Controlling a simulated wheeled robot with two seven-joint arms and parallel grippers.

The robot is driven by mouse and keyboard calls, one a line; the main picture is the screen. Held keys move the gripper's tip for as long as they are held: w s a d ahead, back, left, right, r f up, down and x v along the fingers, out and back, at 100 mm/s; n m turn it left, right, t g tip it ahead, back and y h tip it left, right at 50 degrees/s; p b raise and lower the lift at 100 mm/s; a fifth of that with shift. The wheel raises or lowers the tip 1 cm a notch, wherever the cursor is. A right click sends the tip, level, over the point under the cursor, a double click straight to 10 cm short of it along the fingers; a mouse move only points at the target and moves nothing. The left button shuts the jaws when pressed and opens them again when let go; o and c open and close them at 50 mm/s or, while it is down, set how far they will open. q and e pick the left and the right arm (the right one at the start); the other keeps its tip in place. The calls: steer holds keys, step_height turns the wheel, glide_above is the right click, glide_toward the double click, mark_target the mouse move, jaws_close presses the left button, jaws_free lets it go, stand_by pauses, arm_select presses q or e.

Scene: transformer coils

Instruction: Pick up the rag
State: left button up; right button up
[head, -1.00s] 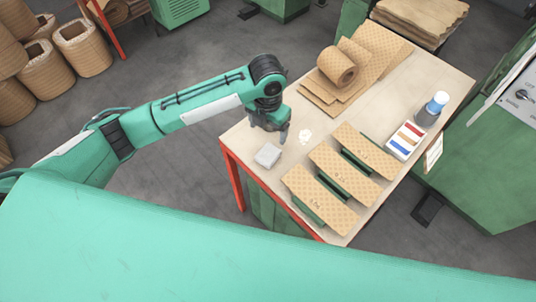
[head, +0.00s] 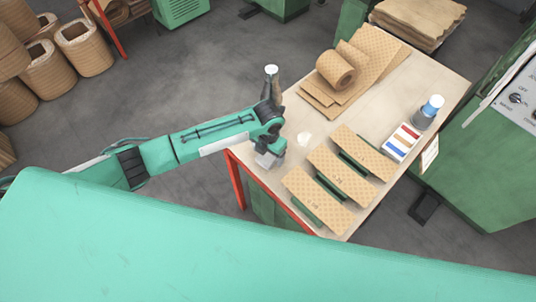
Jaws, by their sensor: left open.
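My right gripper is not in view.
A white patch (head: 304,139) lies right of the rag. Several tan patterned pieces (head: 340,179) lie in front. A cardboard roll (head: 335,68) sits behind. A blue-capped bottle (head: 433,104) stands right.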

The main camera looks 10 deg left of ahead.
mark_target(268, 155)
arm_select(q)
steer(key=shift+f, duration=0.4)
steer(key=c, duration=1.1)
steer(key=shift+o, duration=0.2)
steer(key=shift+r, duration=0.1)
steer(key=shift+r, duration=0.45)
step_height(268, 155, up, 19)
steer(key=b, duration=0.3)
steer(key=shift+b, duration=0.35)
steer(key=o, duration=0.4)
steer(key=c, duration=0.3)
